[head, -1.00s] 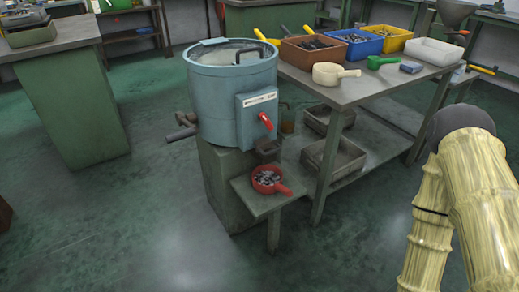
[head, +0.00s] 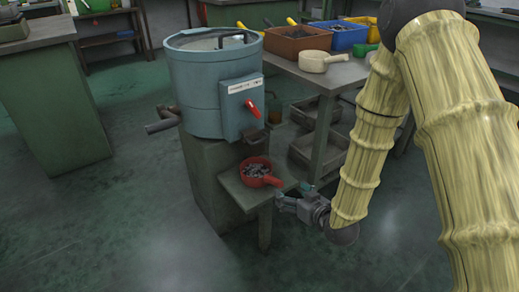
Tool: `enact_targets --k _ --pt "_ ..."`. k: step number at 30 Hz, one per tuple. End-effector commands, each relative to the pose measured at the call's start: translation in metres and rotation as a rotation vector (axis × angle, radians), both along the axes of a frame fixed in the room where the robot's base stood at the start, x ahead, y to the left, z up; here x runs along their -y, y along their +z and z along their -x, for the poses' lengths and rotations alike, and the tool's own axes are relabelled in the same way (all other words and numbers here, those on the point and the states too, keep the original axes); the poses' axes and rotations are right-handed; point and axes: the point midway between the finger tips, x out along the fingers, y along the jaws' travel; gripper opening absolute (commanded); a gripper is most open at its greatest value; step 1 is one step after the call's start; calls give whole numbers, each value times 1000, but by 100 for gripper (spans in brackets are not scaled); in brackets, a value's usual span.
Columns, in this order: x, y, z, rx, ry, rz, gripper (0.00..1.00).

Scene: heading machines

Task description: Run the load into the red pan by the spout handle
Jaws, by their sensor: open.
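The red pan (head: 264,181), with its handle pointing right, stands on a small green ledge below the machine's spout (head: 253,136). Small grey metal pieces (head: 257,170) lie in the pan. The red spout handle (head: 250,107) sticks out from the front box of the blue drum (head: 194,100), above the spout, and points down and to the right. My gripper (head: 292,197) is open and empty. In the picture it is just right of and below the pan's handle, beside the ledge, apart from the spout handle. The load inside the drum cannot be made out.
The ledge (head: 236,190) juts from the machine's green base. A workbench (head: 338,76) on the right bears a brown bin (head: 291,46), a blue bin (head: 333,37) and a cream pan (head: 313,61). Trays sit on its lower shelf. Open floor lies in front.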

Motion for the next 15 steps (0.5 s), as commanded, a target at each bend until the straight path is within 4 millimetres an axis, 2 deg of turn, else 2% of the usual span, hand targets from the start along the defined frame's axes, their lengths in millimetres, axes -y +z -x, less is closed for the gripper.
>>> enact_targets --k 1,3,7,10,15 --pt "-9 22 -16 80 30 -22 80" --pt "-20 52 -30 170 65 -50 80" --pt "-34 92 -43 285 114 -85 80" --pt "-39 108 -47 327 134 -100 80" --pt "-47 113 -56 343 142 -105 80"
